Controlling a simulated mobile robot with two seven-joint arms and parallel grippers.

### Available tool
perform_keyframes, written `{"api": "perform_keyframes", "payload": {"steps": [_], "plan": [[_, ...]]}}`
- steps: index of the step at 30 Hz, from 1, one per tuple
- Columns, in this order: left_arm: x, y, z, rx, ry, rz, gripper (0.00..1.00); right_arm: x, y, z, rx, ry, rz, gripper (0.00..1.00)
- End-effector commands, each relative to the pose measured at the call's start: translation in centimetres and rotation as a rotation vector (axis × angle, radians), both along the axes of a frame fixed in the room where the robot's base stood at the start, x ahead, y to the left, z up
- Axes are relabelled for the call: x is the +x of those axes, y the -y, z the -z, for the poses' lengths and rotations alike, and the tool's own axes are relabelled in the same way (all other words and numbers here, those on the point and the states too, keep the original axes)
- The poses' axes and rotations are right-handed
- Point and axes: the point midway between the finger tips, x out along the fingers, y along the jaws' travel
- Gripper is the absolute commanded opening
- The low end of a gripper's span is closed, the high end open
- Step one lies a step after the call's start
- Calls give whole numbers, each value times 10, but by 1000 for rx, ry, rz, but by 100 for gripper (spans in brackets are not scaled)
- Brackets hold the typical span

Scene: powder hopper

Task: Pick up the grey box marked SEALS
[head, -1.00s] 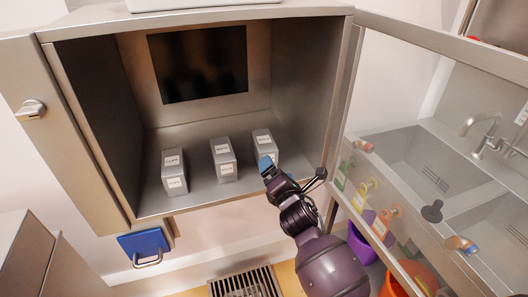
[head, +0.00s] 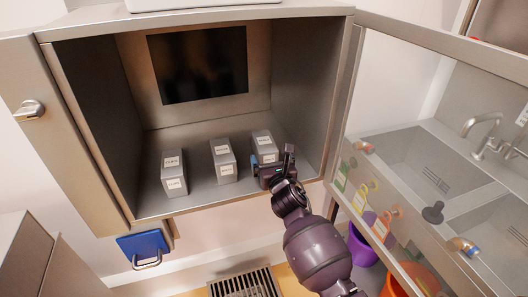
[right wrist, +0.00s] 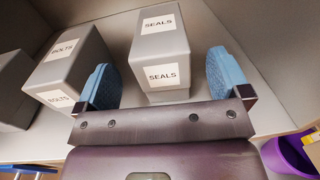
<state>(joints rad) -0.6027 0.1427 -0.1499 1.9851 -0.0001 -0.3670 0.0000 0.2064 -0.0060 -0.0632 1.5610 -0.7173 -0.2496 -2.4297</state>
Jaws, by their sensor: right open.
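The grey box marked SEALS (right wrist: 160,55) stands upright between and just beyond the two blue fingertips of my right gripper (right wrist: 160,82) in the right wrist view. The jaws are open and do not appear to touch it. In the head view the SEALS box (head: 264,142) is the rightmost of three grey boxes on the cabinet floor. My right gripper (head: 270,168) is in front of it and hides its lower part. My left gripper is not in view.
A grey box marked BOLTS (right wrist: 68,58) stands left of the SEALS box, also in the head view (head: 222,160). Another grey box (head: 174,173) stands farther left. The cabinet's right wall (head: 308,95) is close on the right. The open glass door (head: 430,150) stands right of my arm.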

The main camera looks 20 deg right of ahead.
Motion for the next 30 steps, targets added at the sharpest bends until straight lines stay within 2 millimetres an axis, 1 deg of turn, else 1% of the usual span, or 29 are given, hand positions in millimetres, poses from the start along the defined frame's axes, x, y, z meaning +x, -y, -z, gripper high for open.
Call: {"api": "perform_keyframes", "payload": {"steps": [7,15,18,27,28,30], "plan": [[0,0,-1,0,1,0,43,14,0,-1,4,0,0,95],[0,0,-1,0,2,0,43,48,1,-1,4,0,-1,95],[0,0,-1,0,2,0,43,55,2,-1,3,0,-1,95],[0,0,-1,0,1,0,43,57,2,0,3,-1,-1,95],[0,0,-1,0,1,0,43,57,2,0,3,0,-1,92],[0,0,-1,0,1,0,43,57,2,0,3,-1,-1,81]]}}
